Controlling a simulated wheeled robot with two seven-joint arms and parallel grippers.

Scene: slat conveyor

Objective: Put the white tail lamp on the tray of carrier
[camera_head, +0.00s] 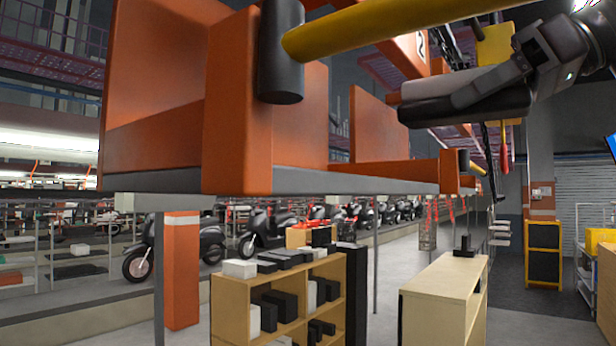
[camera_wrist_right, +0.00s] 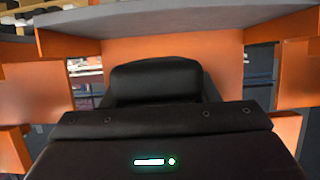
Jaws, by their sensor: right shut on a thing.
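My right gripper (camera_head: 458,98) is at the upper right of the head view, shut on the tail lamp (camera_head: 420,112). The lamp has a pale grey upper side and a dark underside there. In the right wrist view the lamp (camera_wrist_right: 155,82) shows as a dark rounded block between the fingers. The orange carrier (camera_head: 155,70) fills the upper left and middle of the head view, with a grey tray edge (camera_head: 370,184) along its bottom. The lamp appears in front of the carrier's right part, above its low orange rim; contact cannot be told. My left gripper is not in view.
A yellow bar (camera_head: 375,28) with a black end (camera_head: 281,50) crosses the carrier's top, close to the lamp and gripper. Orange upright panels (camera_head: 378,125) stand on the carrier. Below are a wooden shelf (camera_head: 290,295) with boxes and a wooden cabinet (camera_head: 440,300).

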